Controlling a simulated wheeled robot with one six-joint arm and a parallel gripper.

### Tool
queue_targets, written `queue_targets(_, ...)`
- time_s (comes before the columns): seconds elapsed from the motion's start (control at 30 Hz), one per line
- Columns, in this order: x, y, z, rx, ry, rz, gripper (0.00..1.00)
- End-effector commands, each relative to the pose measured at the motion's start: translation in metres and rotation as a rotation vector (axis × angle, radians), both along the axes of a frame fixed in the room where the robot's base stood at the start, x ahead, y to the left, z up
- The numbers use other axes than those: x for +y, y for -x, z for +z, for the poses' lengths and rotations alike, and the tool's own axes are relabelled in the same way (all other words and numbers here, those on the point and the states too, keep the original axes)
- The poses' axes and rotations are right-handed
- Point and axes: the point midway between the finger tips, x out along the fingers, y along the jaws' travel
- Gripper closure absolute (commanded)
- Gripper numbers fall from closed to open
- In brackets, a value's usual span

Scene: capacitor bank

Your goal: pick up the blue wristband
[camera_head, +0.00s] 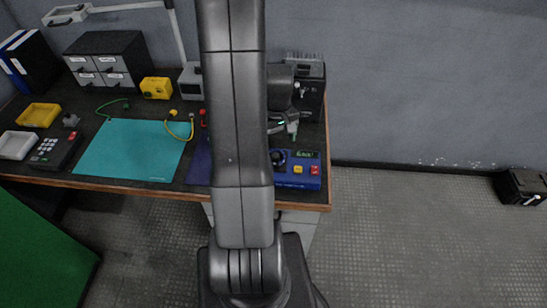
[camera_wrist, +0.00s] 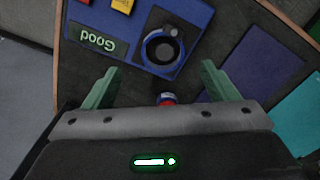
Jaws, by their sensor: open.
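A dark ring with blue on it, which looks like the blue wristband (camera_wrist: 148,48), lies on the dark round pad of a blue tester box (camera_wrist: 185,68). It also shows small in the head view (camera_head: 278,157), at the left of the tester. My gripper (camera_wrist: 160,76) has its two green fingers wide apart, with nothing held between them. The ring is ahead of the fingertips, roughly centred between them, and apart from them. In the head view my gripper (camera_head: 292,128) is above the bench behind the tester, partly hidden by my arm.
The tester has a lit "Good" display (camera_wrist: 104,42) and yellow and red buttons. A small red-and-blue object (camera_wrist: 167,98) shows near the gripper's base. A purple mat (camera_wrist: 262,64) and a teal mat (camera_head: 130,150) lie beside the tester. A black box (camera_head: 312,85) stands behind.

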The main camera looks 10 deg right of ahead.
Motion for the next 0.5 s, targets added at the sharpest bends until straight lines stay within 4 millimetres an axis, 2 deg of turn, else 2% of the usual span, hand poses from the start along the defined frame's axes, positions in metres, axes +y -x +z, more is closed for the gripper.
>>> queue_targets(0.1,0.000,0.001,-0.011,0.002,0.000,0.000,0.20)
queue_targets(0.33,0.001,0.000,-0.022,0.002,0.000,0.000,0.20)
queue_targets(0.5,0.004,-0.003,-0.042,0.004,-0.001,0.002,0.20)
